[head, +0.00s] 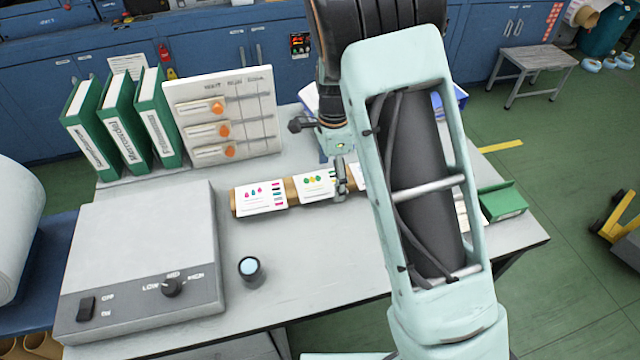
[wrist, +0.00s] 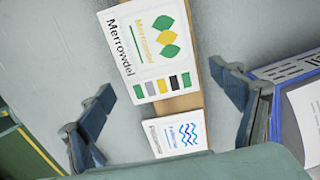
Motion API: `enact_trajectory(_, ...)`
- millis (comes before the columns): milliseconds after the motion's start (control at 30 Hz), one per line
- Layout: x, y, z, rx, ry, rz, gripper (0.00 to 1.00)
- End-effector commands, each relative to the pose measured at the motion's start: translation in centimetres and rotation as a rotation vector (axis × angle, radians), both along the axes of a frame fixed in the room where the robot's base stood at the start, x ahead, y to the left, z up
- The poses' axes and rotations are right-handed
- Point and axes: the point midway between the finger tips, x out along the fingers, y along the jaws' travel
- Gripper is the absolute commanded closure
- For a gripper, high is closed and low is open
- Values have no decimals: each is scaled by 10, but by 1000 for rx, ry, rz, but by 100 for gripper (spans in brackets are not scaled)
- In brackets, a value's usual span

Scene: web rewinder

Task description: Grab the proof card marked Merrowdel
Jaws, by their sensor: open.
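The Merrowdel proof card (wrist: 150,50) is white, with its name in dark letters, a green and yellow leaf mark and a row of colour patches. It rests on a wooden strip. In the wrist view my gripper (wrist: 162,80) is open and empty, one finger on each side of the strip. A second card with blue waves (wrist: 178,132) lies nearer the gripper base.
A card with pink and blue drops (head: 260,198) lies at the strip's left end. Green binders (head: 122,125), one labelled Merrowdel, and a board with orange knobs (head: 222,115) stand behind. A grey control box (head: 140,250) and dark cylinder (head: 251,271) occupy the front left.

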Motion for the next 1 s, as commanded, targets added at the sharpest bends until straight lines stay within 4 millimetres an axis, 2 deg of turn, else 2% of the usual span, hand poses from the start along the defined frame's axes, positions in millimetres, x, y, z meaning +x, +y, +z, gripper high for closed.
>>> enact_trajectory(167,0,0,0,0,0,0,15)
enact_trajectory(500,0,0,0,0,0,0,51)
enact_trajectory(833,0,0,3,0,-1,0,52)
enact_trajectory(1000,1,1,17,2,-5,0,52)
